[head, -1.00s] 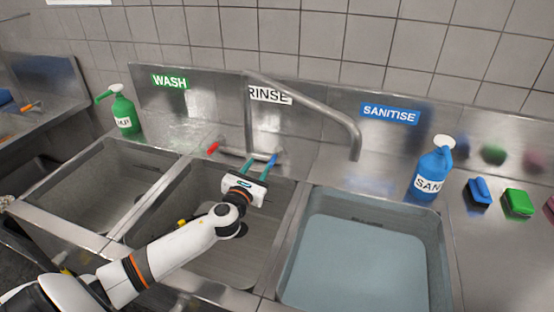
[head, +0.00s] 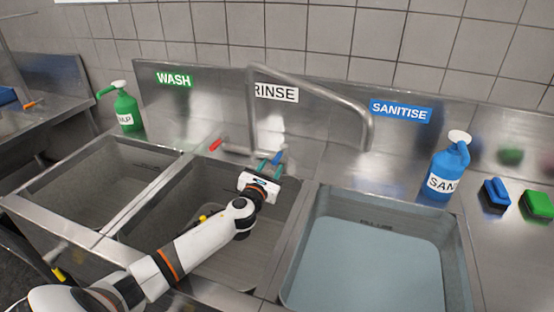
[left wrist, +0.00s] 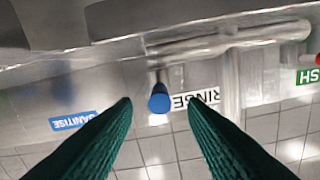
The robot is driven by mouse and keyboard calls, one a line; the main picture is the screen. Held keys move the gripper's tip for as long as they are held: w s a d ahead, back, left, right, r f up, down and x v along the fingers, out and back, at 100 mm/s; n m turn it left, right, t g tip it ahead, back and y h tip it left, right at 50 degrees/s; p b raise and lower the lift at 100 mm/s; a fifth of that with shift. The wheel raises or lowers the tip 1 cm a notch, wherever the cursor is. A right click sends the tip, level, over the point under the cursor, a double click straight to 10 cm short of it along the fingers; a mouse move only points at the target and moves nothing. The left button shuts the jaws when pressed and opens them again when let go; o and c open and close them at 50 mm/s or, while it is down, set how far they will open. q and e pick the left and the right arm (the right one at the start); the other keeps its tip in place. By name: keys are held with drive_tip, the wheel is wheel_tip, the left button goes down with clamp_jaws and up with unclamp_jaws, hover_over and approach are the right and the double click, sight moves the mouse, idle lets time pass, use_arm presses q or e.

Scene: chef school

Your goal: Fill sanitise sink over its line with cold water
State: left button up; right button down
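The sanitise sink (head: 288,262), under the blue SANITISE sign (head: 401,111), holds pale blue water (head: 365,270). A dark mark (head: 376,223) shows on its back wall, near the water's edge. The tap spout (head: 366,140) ends over the back of this sink; I cannot make out a stream. The blue cold handle (head: 277,157) is at the tap base. My left gripper (head: 265,166) is at it. In the left wrist view the green fingers are apart, with the blue handle end (left wrist: 159,103) between them and gaps on both sides. My right gripper is out of view.
The red tap handle (head: 215,145) is left of the tap base. The rinse sink (head: 225,258) lies under my left arm, and the wash sink (head: 95,180) is further left. A blue bottle (head: 447,170) and a green bottle (head: 126,108) stand on the rear ledge.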

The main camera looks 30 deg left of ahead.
sight(281, 152)
use_arm(q)
drive_tip(key=x, duration=0.5)
drive_tip(key=shift+w+a, duration=0.1)
drive_tip(key=shift+w, duration=0.3)
drive_tip(key=shift+c, duration=0.6)
clamp_jaws()
